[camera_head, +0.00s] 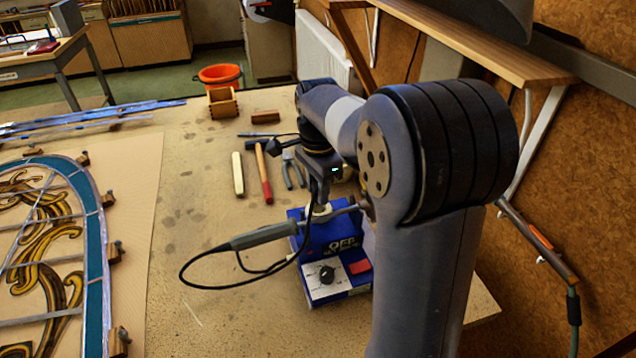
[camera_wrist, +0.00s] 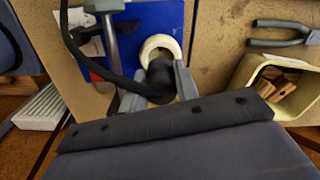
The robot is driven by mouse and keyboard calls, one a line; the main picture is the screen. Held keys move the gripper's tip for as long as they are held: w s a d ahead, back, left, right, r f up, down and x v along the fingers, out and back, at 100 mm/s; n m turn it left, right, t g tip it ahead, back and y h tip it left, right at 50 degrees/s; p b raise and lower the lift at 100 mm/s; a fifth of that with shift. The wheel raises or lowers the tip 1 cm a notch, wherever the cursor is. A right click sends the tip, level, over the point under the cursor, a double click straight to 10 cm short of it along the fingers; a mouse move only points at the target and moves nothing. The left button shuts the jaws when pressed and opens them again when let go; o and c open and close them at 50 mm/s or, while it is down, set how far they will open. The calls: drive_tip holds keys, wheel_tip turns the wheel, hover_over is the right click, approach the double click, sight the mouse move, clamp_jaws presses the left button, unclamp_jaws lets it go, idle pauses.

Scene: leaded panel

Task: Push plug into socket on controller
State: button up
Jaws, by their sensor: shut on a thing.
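The blue controller (camera_head: 345,238) stands on the bench, with an OFF label, a dial on a white panel (camera_head: 322,280) and a red switch (camera_head: 360,267). My gripper (camera_head: 319,196) is over its rear part, pointing down. In the wrist view my gripper (camera_wrist: 160,92) is shut on the black plug (camera_wrist: 160,76), whose thick black cable (camera_wrist: 78,45) runs to the upper left. The pale ring of the socket (camera_wrist: 158,43) shows right at the plug's end. The plug overlaps the ring and hides its opening; I cannot tell how deep the plug sits.
A soldering iron with a grey handle (camera_head: 265,235) rests across the controller, its cable looping left. A red-handled hammer (camera_head: 264,175), pliers (camera_head: 292,168) and a pale strip (camera_head: 238,174) lie behind. The leaded panel (camera_head: 92,270) is at left. A cream container (camera_wrist: 285,85) stands close by.

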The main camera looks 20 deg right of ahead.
drive_tip(key=shift+f, duration=0.7)
drive_tip(key=shift+p, duration=0.35)
idle(1.4)
drive_tip(key=shift+f+b, duration=0.6)
drive_tip(key=shift+f, duration=0.25)
drive_tip(key=o, duration=1)
wheel_tip(320, 180, up, 11)
drive_tip(key=shift+f, duration=0.1)
